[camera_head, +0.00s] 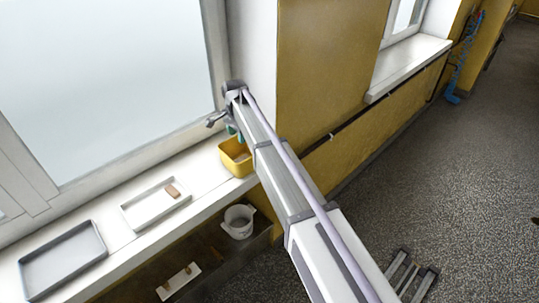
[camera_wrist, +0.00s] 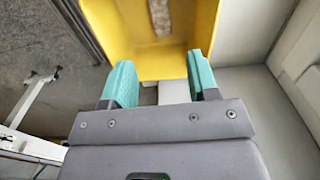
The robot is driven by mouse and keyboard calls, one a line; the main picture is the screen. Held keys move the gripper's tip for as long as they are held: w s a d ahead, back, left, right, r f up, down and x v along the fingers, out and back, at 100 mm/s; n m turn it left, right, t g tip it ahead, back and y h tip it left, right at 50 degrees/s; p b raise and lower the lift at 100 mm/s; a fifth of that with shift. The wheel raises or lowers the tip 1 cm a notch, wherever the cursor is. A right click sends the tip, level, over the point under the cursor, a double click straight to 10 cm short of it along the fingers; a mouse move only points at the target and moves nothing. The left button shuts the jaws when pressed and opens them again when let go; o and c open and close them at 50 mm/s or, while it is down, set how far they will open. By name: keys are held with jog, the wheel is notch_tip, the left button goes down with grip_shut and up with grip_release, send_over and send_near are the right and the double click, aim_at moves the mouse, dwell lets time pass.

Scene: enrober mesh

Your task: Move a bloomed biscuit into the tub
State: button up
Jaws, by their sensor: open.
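A yellow tub (camera_head: 232,169) stands on the white window sill, under the end of my arm. The wrist view shows the tub (camera_wrist: 120,45) just beyond my fingertips, with a mottled, pale brown biscuit (camera_wrist: 160,17) lying inside it. My gripper (camera_wrist: 160,84) has two teal fingers spread apart, with nothing between them. In the head view my gripper (camera_head: 231,130) is partly hidden by the arm and sits above the tub's back edge. A brown biscuit (camera_head: 173,191) lies in a white tray (camera_head: 140,214) to the left; I cannot tell whether it is bloomed.
An empty grey tray (camera_head: 62,260) lies on the sill at the far left. Below the sill, a white bucket (camera_head: 238,222) and a white board (camera_head: 178,282) with brown pieces rest on a dark surface. The window frame (camera_head: 100,160) rises behind the sill.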

jog(key=s+d+n, duration=0.3)
jog(key=s+d, duration=0.4)
jog(key=s, duration=0.4)
jog(key=s+d+n, duration=0.3)
jog(key=s+d, duration=0.5)
jog(key=s, duration=0.3)
jog(key=s+d+n, duration=0.4)
jog(key=s+d, duration=0.3)
jog(key=s, duration=0.4)
jog(key=shift+s+d, duration=0.2)
jog(key=shift+d, duration=0.2)
